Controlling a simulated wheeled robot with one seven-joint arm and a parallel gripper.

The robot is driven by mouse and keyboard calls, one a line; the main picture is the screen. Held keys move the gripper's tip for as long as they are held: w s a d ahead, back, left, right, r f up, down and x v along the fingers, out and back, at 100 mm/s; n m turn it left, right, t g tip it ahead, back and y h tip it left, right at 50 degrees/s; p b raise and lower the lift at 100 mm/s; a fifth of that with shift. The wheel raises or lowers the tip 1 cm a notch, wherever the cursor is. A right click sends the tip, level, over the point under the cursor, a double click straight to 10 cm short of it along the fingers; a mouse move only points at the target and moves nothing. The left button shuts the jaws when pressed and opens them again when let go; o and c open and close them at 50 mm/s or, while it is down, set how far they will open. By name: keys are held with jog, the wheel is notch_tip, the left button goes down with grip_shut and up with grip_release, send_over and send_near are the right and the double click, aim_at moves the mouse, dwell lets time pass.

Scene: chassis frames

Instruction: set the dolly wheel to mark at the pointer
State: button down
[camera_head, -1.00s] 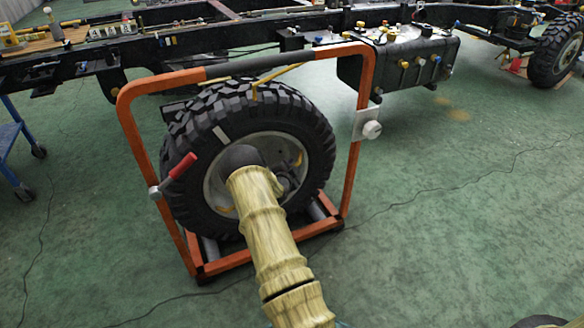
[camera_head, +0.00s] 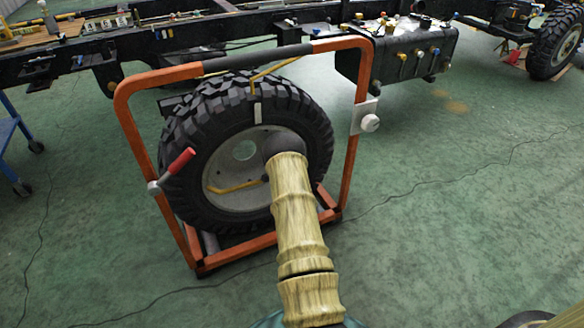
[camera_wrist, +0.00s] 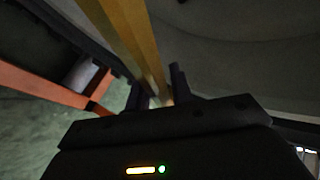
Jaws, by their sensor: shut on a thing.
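The dolly wheel (camera_head: 300,112), a black knobby tire on a grey rim, stands inside an orange dolly frame (camera_head: 126,110). A white mark (camera_head: 258,113) is on its upper sidewall. The yellow pointer (camera_head: 274,71) hangs from the frame's top bar, its tip just above the mark and slightly left of it in the picture. A yellow bar (camera_head: 238,187) crosses the rim and runs behind my arm. In the wrist view, my gripper (camera_wrist: 160,95) is shut on this yellow bar (camera_wrist: 135,40). In the head view my arm hides the gripper.
A red-handled lever (camera_head: 180,162) sits on the frame's left post and a white knob (camera_head: 370,122) on its right. A black truck chassis (camera_head: 200,42) stands behind. A blue cart (camera_head: 10,130) is at the left. Green floor to the right is clear except for a thin cable.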

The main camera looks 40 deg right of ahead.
jog(key=shift+s+d+r, duration=0.15)
jog(key=shift+d+r, duration=0.1)
jog(key=shift+d, duration=0.05)
jog(key=c, duration=1.3)
grip_release()
jog(key=shift+r, duration=0.2)
jog(key=shift+o, duration=0.2)
jog(key=shift+a+f, duration=0.1)
jog(key=shift+a, duration=0.05)
jog(key=shift+s+a+r+p, duration=0.2)
jog(key=shift+a+r+p, duration=0.15)
jog(key=shift+p, duration=0.05)
jog(key=p+v, duration=0.6)
jog(key=v, duration=1)
jog(key=shift+s, duration=0.15)
jog(key=shift+f, duration=0.1)
